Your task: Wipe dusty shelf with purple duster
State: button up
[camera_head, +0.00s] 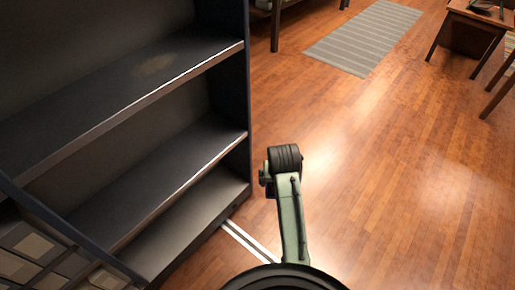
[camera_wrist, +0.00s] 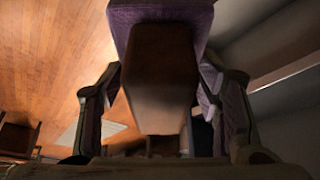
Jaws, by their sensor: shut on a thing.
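The dark shelf unit (camera_head: 100,95) stands at the left in the head view, with several boards. A pale brown dusty patch (camera_head: 153,66) lies on its upper visible board. In the wrist view, my gripper (camera_wrist: 160,78) is shut on the purple duster (camera_wrist: 160,12). The duster has a brown block-like body, and purple shows at its far end and beside the fingers. The shelf's grey boards (camera_wrist: 285,65) show at the right of the wrist view, apart from the duster. In the head view my arm is right of the shelf, over the floor; the gripper and duster cannot be made out there.
The wooden floor (camera_head: 400,180) right of the shelf is open. A grey striped rug (camera_head: 365,35) lies at the back. Wooden furniture (camera_head: 470,25) stands at the upper right. Pale boxes (camera_head: 35,245) sit at the lower left. The shelf's right side panel (camera_head: 237,100) is upright.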

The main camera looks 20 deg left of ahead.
jog(key=s+d+f+m, duration=0.1)
jog(key=d+f, duration=0.3)
jog(key=f, duration=0.4)
jog(key=s+d+f+m+h, duration=0.1)
jog(key=d+f, duration=0.3)
jog(key=f, duration=0.4)
jog(key=shift+s+d+f+m, duration=0.35)
jog(key=shift+s+m, duration=0.25)
jog(key=shift+s, duration=0.3)
